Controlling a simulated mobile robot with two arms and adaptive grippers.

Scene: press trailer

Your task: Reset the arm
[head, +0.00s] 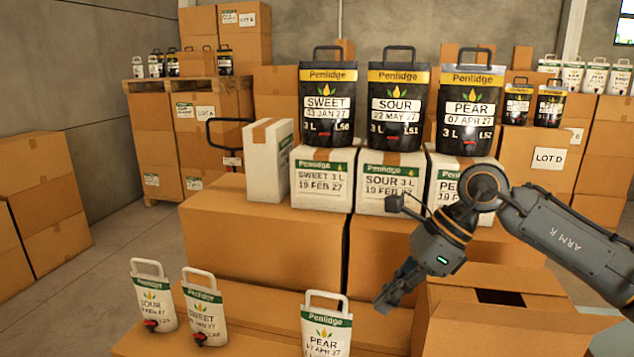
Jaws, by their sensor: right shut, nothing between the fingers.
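My right arm, marked ARM R, comes in from the right in the head view. Its gripper (387,300) points down and to the left, shut and empty. It is above the front row of boxes, just up and right of the white PEAR pouch (326,332) and apart from it as far as I can tell. The arm's wrist passes in front of the large boxes and hides part of the white PEAR carton (447,180). My left gripper is not in view.
White SOUR (154,300) and SWEET (206,310) pouches stand at the front left. Black SWEET (326,104), SOUR (398,106) and PEAR (470,110) pouches stand on white cartons behind. An open cardboard box (480,335) is below the right arm.

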